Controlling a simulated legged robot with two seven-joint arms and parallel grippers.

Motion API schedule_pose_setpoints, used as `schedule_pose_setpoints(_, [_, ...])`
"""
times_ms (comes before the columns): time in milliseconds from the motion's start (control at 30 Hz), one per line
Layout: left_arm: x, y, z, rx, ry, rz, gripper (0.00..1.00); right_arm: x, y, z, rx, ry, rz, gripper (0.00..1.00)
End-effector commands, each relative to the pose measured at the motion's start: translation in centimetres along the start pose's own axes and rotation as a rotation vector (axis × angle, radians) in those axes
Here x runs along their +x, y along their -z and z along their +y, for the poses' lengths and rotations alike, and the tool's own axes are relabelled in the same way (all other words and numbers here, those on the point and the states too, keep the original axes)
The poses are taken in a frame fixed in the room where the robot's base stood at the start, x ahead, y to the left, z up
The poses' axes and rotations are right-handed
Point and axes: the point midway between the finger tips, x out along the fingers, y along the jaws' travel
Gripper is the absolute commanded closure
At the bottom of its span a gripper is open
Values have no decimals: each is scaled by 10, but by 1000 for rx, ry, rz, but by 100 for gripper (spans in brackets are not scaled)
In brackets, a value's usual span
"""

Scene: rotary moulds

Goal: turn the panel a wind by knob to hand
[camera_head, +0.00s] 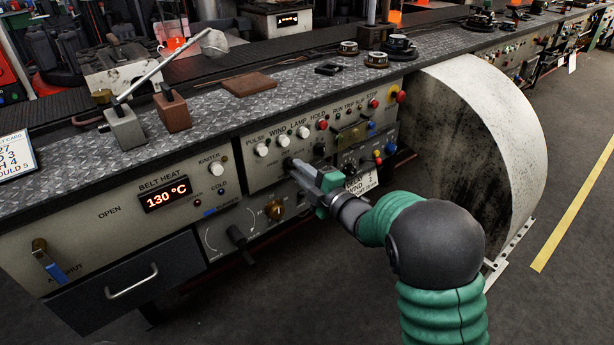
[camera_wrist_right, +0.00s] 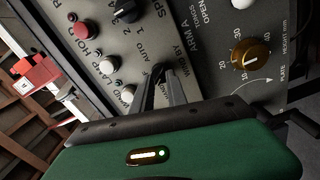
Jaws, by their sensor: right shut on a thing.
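The panel (camera_head: 253,175) is a pale grey face below the bench top, with small knobs and lamps. My right gripper (camera_head: 292,166) reaches it from the right. In the right wrist view, its dark fingers (camera_wrist_right: 160,76) are close together at a small dark knob beside the "WIND BY" lettering. The jaws are shut on this wind by knob. The knob is mostly hidden by the fingers, so I cannot tell which way it points. Part of the "AUTO" lettering shows next to it. My left gripper is out of view.
White buttons (camera_head: 262,149) and a red button (camera_head: 322,125) sit above the gripper. A brass dial (camera_head: 275,209) sits below left; the right wrist view shows a brass dial (camera_wrist_right: 250,53) too.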

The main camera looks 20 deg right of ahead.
Motion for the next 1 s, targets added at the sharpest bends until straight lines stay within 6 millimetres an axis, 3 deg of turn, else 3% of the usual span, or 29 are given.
schedule_pose_setpoints(33, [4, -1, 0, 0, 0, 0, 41, 10, 7, 10, -29, -27, 13, 100])
schedule_pose_setpoints(800, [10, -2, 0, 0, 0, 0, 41, 10, 6, 11, -131, -25, 10, 100])
schedule_pose_setpoints(833, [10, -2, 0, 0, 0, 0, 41, 10, 6, 11, -131, -25, 10, 80])
schedule_pose_setpoints(1000, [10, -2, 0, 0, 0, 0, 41, 10, 6, 11, -131, -25, 10, 57])
